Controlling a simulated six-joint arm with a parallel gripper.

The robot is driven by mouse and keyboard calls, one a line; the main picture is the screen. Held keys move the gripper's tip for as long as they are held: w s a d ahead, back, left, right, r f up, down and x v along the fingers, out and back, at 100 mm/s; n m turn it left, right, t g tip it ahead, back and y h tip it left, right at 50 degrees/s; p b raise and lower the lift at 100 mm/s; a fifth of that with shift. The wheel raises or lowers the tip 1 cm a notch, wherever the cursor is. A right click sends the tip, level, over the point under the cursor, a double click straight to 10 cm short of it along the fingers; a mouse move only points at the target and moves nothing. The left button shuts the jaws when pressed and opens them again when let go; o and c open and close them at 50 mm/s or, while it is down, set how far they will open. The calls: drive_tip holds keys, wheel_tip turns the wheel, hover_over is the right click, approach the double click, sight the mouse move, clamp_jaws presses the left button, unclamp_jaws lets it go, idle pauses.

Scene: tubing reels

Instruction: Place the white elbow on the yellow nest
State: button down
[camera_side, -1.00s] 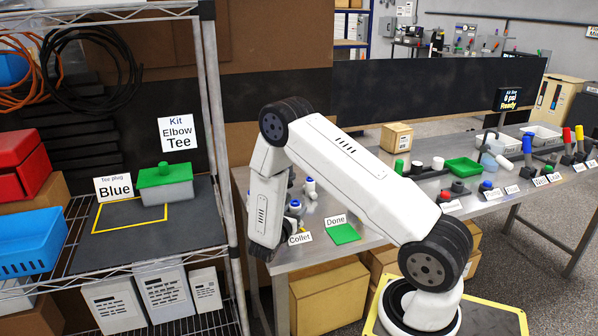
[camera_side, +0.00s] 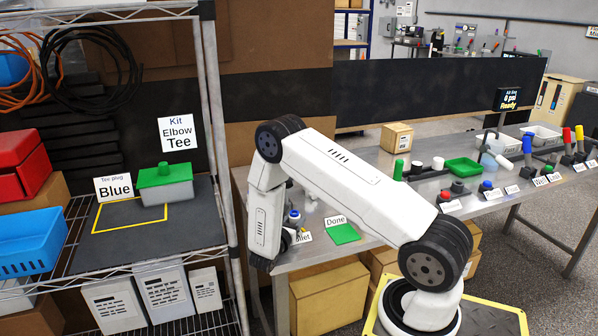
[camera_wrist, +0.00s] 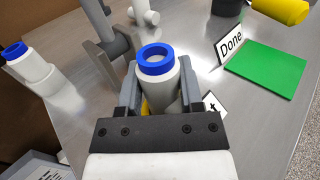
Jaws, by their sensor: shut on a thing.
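In the wrist view, my gripper (camera_wrist: 158,78) is shut around a white fitting with a blue collar (camera_wrist: 155,62), taken as the white elbow. The fitting stands upright between the jaws with the blue ring facing up. A small patch of yellow (camera_wrist: 145,106) shows low beside it, perhaps part of the yellow nest; most of it is hidden, and I cannot tell whether the fitting touches it. In the side view, a blue-topped white fitting (camera_side: 294,216) shows beside my wrist at the table's near end. My jaws are hidden there.
A second blue-collared white fitting (camera_wrist: 25,65) stands to the left. A grey upright fixture (camera_wrist: 108,52) is close behind the jaws, with a white fitting (camera_wrist: 145,12) beyond. The green pad (camera_wrist: 262,70) and "Done" sign (camera_wrist: 230,44) lie right. A yellow cylinder (camera_wrist: 282,9) is farther back.

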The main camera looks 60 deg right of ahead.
drive_tip(key=shift+c, duration=1.2)
unclamp_jaws()
drive_tip(key=shift+r, duration=0.1)
drive_tip(key=shift+a, duration=6)
